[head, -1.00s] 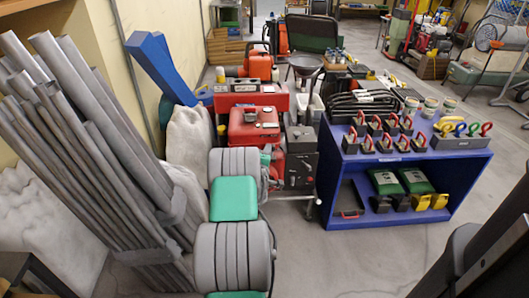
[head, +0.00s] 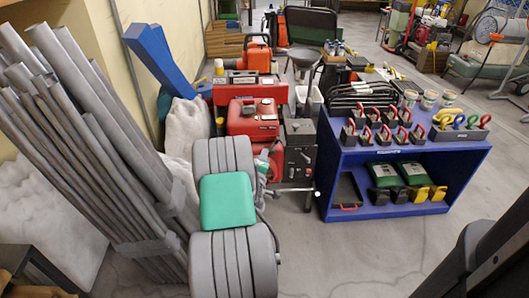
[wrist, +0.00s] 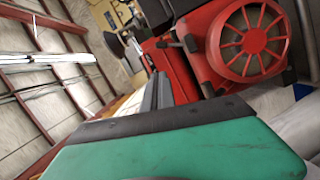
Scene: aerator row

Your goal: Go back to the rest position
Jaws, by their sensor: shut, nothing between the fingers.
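My gripper (wrist: 158,84) shows in the wrist view as two dark grey fingers side by side. They are shut together with nothing visible between them. A green part with a dark edge, probably mine, fills the bottom of that view. Beyond the fingers stands red machinery with a round spoked red cover (wrist: 254,38). In the head view my grey ribbed and green arm rises from the bottom centre. The gripper cannot be made out clearly there.
Grey pipes (head: 85,140) lean at the left, close to my arm. A red machine (head: 252,120) stands beyond the arm. A blue cabinet (head: 440,156) holding red-handled tools stands to the right. Open floor (head: 370,255) lies in front of the cabinet.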

